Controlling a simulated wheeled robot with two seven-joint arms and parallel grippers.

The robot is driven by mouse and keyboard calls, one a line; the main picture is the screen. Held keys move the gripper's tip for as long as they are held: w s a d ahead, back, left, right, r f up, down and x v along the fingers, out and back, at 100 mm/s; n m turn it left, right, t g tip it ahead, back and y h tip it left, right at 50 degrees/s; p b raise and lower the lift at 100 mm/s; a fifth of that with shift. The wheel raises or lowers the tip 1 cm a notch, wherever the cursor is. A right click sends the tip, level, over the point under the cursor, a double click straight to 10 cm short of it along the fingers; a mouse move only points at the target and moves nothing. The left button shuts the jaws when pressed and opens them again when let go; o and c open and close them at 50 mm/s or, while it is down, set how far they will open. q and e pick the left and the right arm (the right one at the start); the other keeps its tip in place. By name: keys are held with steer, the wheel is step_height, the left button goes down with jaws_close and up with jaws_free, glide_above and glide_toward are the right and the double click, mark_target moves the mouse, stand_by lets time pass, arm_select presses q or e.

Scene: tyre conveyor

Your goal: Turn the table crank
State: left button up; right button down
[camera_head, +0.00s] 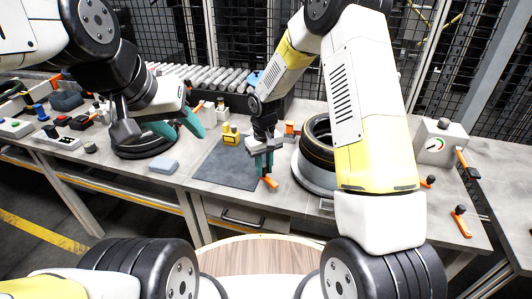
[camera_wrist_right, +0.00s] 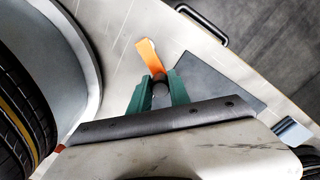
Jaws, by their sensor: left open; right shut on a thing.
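The table crank (camera_head: 270,183) is an orange arm with a dark knob, low on the grey table in front of the round turntable. It also shows in the right wrist view (camera_wrist_right: 149,55). My right gripper (camera_head: 263,172) reaches down to it from above. Its teal fingers (camera_wrist_right: 160,92) are shut on the crank's dark knob, with the orange arm pointing away beyond them. My left gripper (camera_head: 188,137) is open and empty above the left part of the table, near a flat black tyre (camera_head: 142,150). The crank's pivot is not clear to see.
A tyre (camera_head: 317,140) lies on the grey turntable (camera_head: 303,178), partly hidden by my right arm. A dark mat (camera_head: 225,170), a yellow block (camera_head: 231,139) and a grey-blue block (camera_head: 164,166) are left of the crank. A gauge box (camera_head: 440,143) stands at right. A roller conveyor (camera_head: 220,80) runs behind.

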steer(key=n, duration=0.2)
steer(key=s+a+n, duration=0.1)
steer(key=shift+s+n, duration=0.1)
steer(key=shift+n, duration=0.3)
steer(key=n, duration=0.1)
steer(key=s+n, duration=0.1)
steer(key=n, duration=0.1)
steer(key=shift+s+a+n, duration=0.2)
steer(key=shift+a+n, duration=0.05)
steer(key=shift+n, duration=0.05)
steer(key=n, duration=0.1)
steer(key=s+n, duration=0.1)
steer(key=n, duration=0.1)
steer(key=shift+s, duration=0.25)
steer(key=shift+s+d+n, duration=0.1)
steer(key=shift+s+n, duration=0.2)
steer(key=shift+n, duration=0.65)
steer(key=shift+s+d+n, duration=0.1)
steer(key=shift+s+n, duration=0.2)
steer(key=shift+n, duration=0.65)
steer(key=c, duration=1.2)
jaws_free()
